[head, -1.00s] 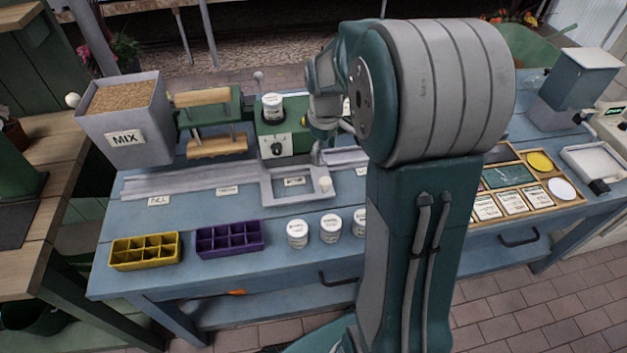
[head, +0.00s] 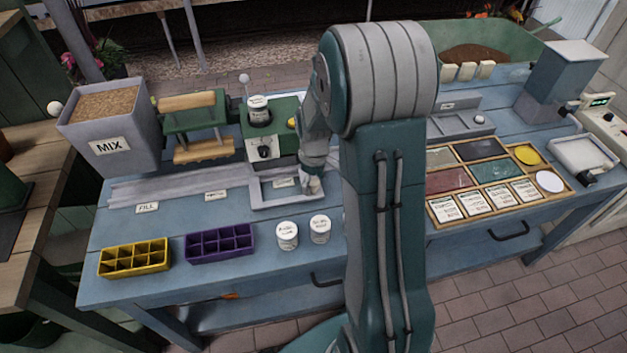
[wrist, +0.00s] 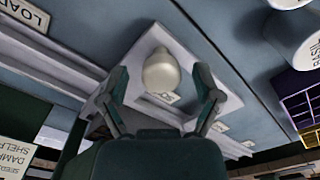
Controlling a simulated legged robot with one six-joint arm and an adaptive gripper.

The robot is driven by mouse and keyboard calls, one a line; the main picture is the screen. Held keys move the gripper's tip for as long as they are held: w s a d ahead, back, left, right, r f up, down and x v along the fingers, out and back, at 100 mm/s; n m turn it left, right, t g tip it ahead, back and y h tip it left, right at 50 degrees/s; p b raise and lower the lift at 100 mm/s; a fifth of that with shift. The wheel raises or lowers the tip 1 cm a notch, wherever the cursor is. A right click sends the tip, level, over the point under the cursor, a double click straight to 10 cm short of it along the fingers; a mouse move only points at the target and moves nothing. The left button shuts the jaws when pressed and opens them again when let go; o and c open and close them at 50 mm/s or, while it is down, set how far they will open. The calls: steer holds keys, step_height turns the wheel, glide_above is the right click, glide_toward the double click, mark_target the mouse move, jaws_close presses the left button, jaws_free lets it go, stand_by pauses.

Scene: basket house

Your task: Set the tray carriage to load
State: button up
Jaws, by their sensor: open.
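The tray carriage (head: 262,204) is a grey square frame on a rail (head: 150,187), below the green machine; a small label shows through its opening. Its pale round knob (wrist: 161,72) shows in the wrist view between the fingers of my gripper (wrist: 162,100), which are open and spread on either side. In the head view my gripper (head: 311,187) is down at the carriage's right side and covers the knob. I cannot tell whether the fingers touch it. The LOAD label (wrist: 22,14) is at the wrist view's upper left, beside the rail, away from the carriage.
The FILL label (head: 147,208) is at the rail's left. Yellow (head: 135,258) and purple (head: 220,243) trays and white jars (head: 287,236) stand in front. The MIX hopper (head: 110,125) is at the left. My arm hides part of the bench.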

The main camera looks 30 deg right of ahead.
steer(key=c, duration=1)
steer(key=shift+a, duration=0.1)
jaws_close()
steer(key=s+d, duration=0.2)
steer(key=d, duration=0.5)
steer(key=s+d, duration=0.2)
steer(key=d, duration=0.4)
steer(key=s+d, duration=0.2)
steer(key=d, duration=0.5)
steer(key=shift+d, duration=0.3)
steer(key=shift+r, duration=0.1)
steer(key=o, duration=0.7)
jaws_free()
steer(key=o, duration=0.3)
steer(key=shift+d, duration=0.25)
